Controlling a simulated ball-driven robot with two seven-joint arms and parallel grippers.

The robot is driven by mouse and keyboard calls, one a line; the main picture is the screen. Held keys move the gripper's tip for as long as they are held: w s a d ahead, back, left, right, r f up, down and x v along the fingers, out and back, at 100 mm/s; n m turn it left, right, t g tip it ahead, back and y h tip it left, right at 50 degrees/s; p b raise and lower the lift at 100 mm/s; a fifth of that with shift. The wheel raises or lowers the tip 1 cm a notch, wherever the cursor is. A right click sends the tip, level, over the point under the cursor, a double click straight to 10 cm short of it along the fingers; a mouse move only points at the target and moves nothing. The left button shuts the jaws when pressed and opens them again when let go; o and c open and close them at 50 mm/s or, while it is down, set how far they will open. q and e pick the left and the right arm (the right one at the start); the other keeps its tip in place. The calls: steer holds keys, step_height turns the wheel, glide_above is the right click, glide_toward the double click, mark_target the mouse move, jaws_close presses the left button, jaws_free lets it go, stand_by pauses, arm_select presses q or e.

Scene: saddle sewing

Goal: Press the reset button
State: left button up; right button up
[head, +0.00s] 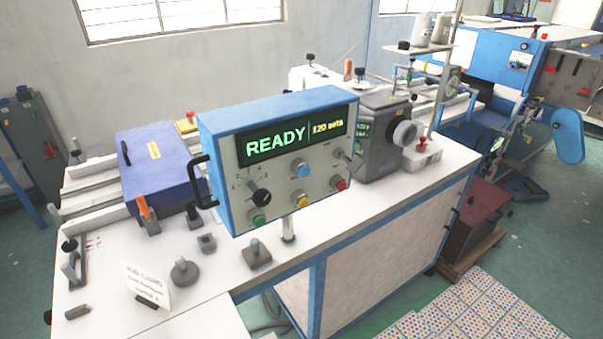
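A blue control box (272,172) stands on a post above the white sewing table. Its screen (295,137) reads READY in green and "120" with small text in yellow. The grey panel carries a black rotary knob (260,197), a blue button (302,168), a green button (258,217), a yellow button (301,201) and a red button (338,183). The small labels are too blurred to read, so I cannot tell which one is the reset button. Neither of my grippers is in view.
A black handle (201,182) sticks out from the box's left side. The table (213,279) holds a job card (147,285), small metal parts and a blue cover plate (160,170). The sewing machine (382,137) stands behind, right of the box. Space before the panel is clear.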

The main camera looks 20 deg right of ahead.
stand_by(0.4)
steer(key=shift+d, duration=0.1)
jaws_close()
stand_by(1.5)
